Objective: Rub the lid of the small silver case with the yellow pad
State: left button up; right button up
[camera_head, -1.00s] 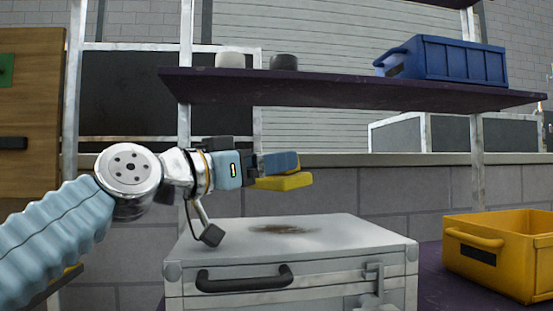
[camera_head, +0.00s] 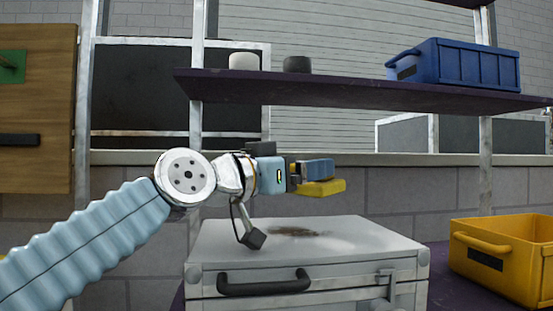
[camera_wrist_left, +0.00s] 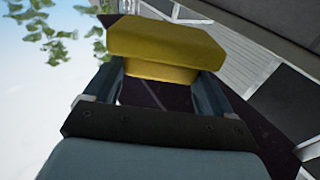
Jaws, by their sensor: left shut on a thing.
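My left gripper (camera_head: 312,174) is shut on the yellow pad (camera_head: 322,188), which it holds level above the case lid, with a clear gap below it. In the left wrist view the pad (camera_wrist_left: 165,45) sits between the two fingers (camera_wrist_left: 160,90). The small silver case (camera_head: 385,243) stands closed on the purple shelf, its black handle facing me. A brown smudge (camera_head: 294,232) lies on the lid, left of its middle, with a paler patch around it. My right gripper is not in view.
A yellow bin (camera_head: 520,270) stands on the shelf right of the case. Above, a purple shelf board (camera_head: 350,94) carries a blue bin (camera_head: 460,68), a white roll (camera_head: 244,61) and a dark roll (camera_head: 297,64). Metal posts flank the shelves.

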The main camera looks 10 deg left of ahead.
pick_arm(q)
jog(key=shift+g, duration=0.7)
jog(key=d+f, duration=0.2)
jog(key=w+d+f, duration=0.1)
jog(key=f, duration=0.1)
jog(key=shift+w+d+f, duration=0.2)
jog(key=shift+d+f, duration=0.15)
jog(key=r+p, duration=0.3)
jog(key=r, duration=0.1)
jog(key=w+r+p, duration=0.1)
jog(key=r+p, duration=0.1)
jog(key=shift+d+r+p, duration=0.1)
jog(key=shift+d+p, duration=0.1)
jog(key=shift+p, duration=0.1)
jog(key=shift+a+r, duration=0.15)
notch_tip(320, 180, up, 3)
jog(key=p, duration=0.3)
jog(key=shift+s+r, duration=0.1)
jog(key=shift+r, duration=0.1)
jog(key=shift+f, duration=0.1)
jog(key=shift+f, duration=0.1)
